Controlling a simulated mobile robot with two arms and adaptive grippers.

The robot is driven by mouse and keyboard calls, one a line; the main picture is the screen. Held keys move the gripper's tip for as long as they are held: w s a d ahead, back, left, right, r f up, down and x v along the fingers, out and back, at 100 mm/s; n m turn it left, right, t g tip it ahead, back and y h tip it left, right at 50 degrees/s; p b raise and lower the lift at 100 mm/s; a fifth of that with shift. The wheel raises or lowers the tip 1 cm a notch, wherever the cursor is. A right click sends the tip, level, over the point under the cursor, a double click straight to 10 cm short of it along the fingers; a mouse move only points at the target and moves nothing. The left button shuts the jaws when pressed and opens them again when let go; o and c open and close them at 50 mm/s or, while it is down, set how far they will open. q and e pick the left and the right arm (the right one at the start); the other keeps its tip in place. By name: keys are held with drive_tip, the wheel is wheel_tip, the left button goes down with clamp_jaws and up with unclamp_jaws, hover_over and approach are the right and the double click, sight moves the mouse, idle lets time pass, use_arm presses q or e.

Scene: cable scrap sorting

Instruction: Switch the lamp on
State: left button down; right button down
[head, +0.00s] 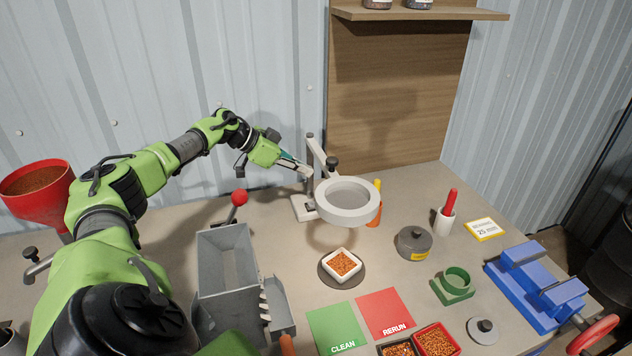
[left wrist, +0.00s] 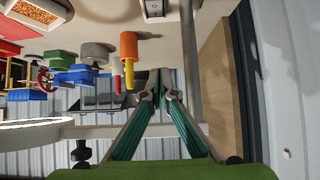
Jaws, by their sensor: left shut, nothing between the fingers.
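The lamp is a pale ring (head: 348,201) on a jointed arm with a dark knob, a post and a flat base (head: 304,208). The ring looks grey-white, with no clear glow. My left gripper (head: 309,172) is shut and empty, close beside the upper post; I cannot tell if it touches. In the left wrist view, my closed fingertips (left wrist: 160,78) show left of the post (left wrist: 190,55). The ring's edge (left wrist: 35,135) is at the left there, and the lamp base (left wrist: 155,10) with a small dark part is at the top. My right gripper is out of view.
An orange-and-yellow screwdriver (head: 374,213) stands behind the ring. A white dish of granules (head: 342,264) sits on a round pad in front. A grey machine with a red-knobbed lever (head: 239,198) stands left. A wooden panel (head: 395,100) rises behind.

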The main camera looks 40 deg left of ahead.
use_arm(q)
drive_tip(key=shift+s+a+r, duration=0.1)
drive_tip(key=shift+s+r, duration=0.1)
drive_tip(key=shift+r, duration=0.3)
drive_tip(key=shift+s+r, duration=0.2)
drive_tip(key=shift+r, duration=0.25)
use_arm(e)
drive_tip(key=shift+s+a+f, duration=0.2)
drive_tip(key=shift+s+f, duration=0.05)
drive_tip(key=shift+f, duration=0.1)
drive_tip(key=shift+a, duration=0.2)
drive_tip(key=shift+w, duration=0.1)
